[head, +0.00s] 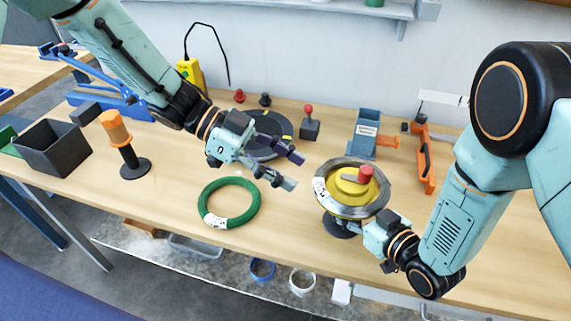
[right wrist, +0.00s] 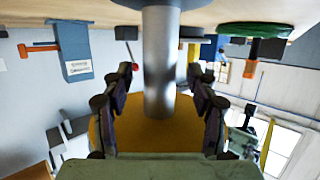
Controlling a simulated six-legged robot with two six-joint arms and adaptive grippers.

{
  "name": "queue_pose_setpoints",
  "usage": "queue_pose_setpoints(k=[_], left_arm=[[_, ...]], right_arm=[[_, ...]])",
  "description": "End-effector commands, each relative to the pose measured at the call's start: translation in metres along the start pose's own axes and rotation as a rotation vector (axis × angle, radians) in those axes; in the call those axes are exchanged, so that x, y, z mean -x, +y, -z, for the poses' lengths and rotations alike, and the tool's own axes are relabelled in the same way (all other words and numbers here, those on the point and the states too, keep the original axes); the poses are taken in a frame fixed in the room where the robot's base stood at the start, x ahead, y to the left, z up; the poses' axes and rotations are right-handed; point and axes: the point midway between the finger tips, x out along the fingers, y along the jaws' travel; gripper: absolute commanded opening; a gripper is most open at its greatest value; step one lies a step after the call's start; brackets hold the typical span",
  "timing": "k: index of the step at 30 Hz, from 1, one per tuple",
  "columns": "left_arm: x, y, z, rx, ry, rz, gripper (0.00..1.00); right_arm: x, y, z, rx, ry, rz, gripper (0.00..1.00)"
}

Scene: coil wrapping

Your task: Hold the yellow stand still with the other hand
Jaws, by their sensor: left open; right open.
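The yellow stand (head: 345,187) is upright on the table, with a red knob (head: 365,174) on top and a grey ring-shaped coil (head: 373,207) around its yellow disc. My right gripper (head: 378,230) is low at the stand's near right side, its fingers mostly hidden in the head view. In the right wrist view, the picture is upside down and the stand's silver post (right wrist: 160,65) stands between the open fingers (right wrist: 161,85), with gaps on both sides. My left gripper (head: 294,171) is open and empty above the table, left of the stand.
A green coil (head: 257,197) lies on the table left of the stand. An orange-topped post (head: 116,130), a dark bin (head: 53,150), a black round plate (head: 283,125), a blue holder (head: 363,143) and an orange tool (head: 426,160) stand around.

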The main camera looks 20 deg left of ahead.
Motion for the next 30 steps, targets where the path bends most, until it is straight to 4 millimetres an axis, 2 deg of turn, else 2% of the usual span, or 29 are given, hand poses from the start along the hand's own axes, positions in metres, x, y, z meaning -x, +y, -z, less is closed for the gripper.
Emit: queue_pose_setpoints(k=[8, 21, 30], left_arm=[[0.0, 0.0, 0.0, 0.0, 0.0, 0.0, 0.49], [0.0, 0.0, 0.0, 0.0, 0.0, 0.0, 0.49], [0.0, 0.0, 0.0, 0.0, 0.0, 0.0, 0.49]], right_arm=[[0.008, 0.0, -0.001, -0.001, -0.004, 0.0, 0.59], [0.088, 0.002, -0.001, -0.006, -0.002, -0.005, 0.59], [0.116, 0.001, -0.001, -0.002, -0.001, -0.002, 0.59]])
